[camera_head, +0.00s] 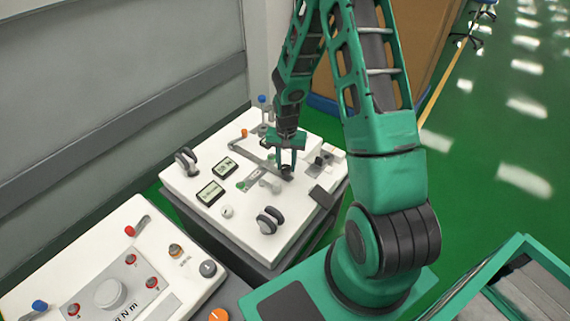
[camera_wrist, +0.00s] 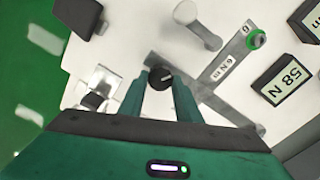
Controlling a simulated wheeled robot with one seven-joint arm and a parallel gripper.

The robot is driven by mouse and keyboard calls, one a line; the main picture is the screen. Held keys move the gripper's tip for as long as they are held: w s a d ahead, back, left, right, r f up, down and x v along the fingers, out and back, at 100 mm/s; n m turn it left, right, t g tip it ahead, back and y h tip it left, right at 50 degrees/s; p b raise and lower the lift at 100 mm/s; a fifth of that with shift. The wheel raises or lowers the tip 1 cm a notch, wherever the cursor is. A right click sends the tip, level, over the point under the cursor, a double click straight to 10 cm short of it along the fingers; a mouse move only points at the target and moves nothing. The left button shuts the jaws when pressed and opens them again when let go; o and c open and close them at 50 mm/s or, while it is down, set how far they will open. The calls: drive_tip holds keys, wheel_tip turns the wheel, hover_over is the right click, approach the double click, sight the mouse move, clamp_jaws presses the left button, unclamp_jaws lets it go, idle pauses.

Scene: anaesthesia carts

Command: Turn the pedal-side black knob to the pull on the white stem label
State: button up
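My gripper (camera_wrist: 159,82) has one green finger on each side of the knob. Whether the fingers touch it, I cannot tell. A white stem (camera_wrist: 205,33) with a round top stands beyond the strip; no writing on it is legible. A black pedal-like block (camera_wrist: 80,16) is at upper left. In the head view my gripper (camera_head: 287,165) points down at the white panel, and the pedal-like block (camera_head: 322,196) lies to its right.
Two displays (camera_head: 225,167) (camera_head: 210,193), two dark loop-shaped handles (camera_head: 186,161) (camera_head: 270,219) and an orange-topped post (camera_head: 244,133) share the white panel. In the wrist view, a bracket-like fixture (camera_wrist: 97,88) is left of my fingers. Another control panel (camera_head: 115,270) stands front left.

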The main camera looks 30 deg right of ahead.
sight(285, 166)
drive_tip(key=shift+c, duration=1.3)
drive_tip(key=shift+w+a+n, duration=0.1)
drive_tip(key=shift+w+n, duration=0.05)
drive_tip(key=shift+n, duration=1.95)
drive_tip(key=o, duration=1.1)
drive_tip(key=shift+c, duration=0.2)
wheel_tip(285, 166, up, 11)
drive_tip(key=shift+f, duration=0.1)
